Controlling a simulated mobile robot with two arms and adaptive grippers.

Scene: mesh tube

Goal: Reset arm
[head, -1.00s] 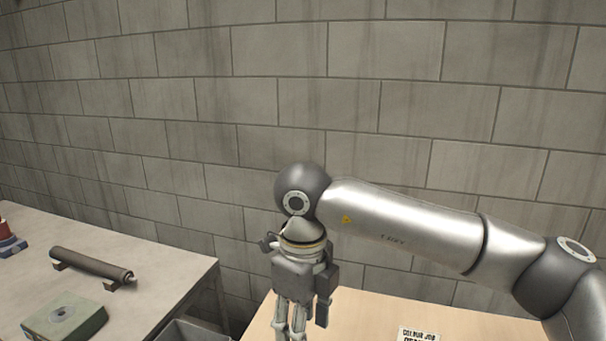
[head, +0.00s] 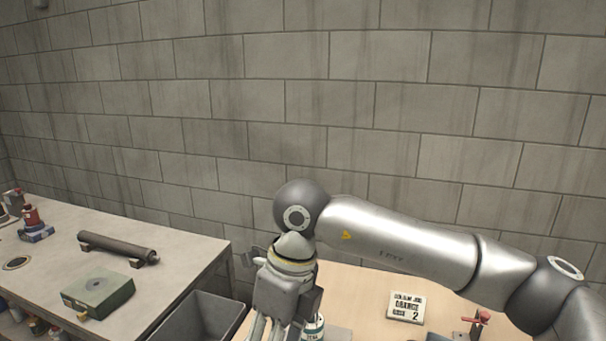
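My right arm comes in from the right in the head view. It reaches across above the light wooden table (head: 365,285) and bends down at its wrist. My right gripper (head: 262,330) hangs at the lower middle, pointing down. Its fingers run off the bottom edge, so I cannot tell whether they are open or shut or hold anything. My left gripper is not in view.
A grey workbench (head: 170,245) on the left bears a dark roller (head: 117,246) and a green box (head: 98,292). A grey bin (head: 205,318) stands between bench and table. A sign (head: 406,308), a red-handled tool (head: 478,318) and a partly hidden container (head: 313,328) are on the table. A block wall is behind.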

